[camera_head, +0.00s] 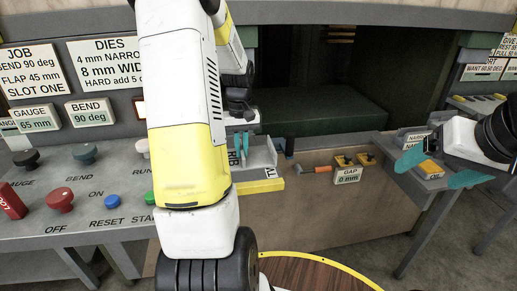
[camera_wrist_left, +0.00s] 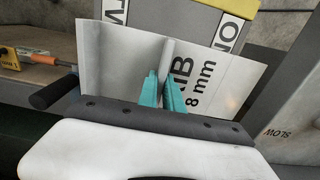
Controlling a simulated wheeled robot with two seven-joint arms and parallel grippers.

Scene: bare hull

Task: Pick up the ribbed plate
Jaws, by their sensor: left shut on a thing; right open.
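The ribbed plate (camera_head: 262,155) is a pale grey sheet with a raised upright rib and black lettering that includes "8 mm". It also shows in the left wrist view (camera_wrist_left: 112,62), on or just over a grey support with a yellow edge; I cannot tell whether it touches. My left gripper (camera_head: 239,146) has its teal fingers shut on the plate's rib, seen closely in the left wrist view (camera_wrist_left: 163,92). My left arm hides part of the plate in the head view. My right gripper (camera_head: 440,168) is open, its teal fingers spread wide at the right.
A control panel with coloured knobs and buttons (camera_head: 59,201) spans the left. A dark green machine opening (camera_head: 330,110) lies behind the plate. An orange-handled tool (camera_head: 317,169) and a "GAP 0 mm" sign (camera_head: 347,176) sit right of it. A small side table (camera_head: 432,184) lies below my right gripper.

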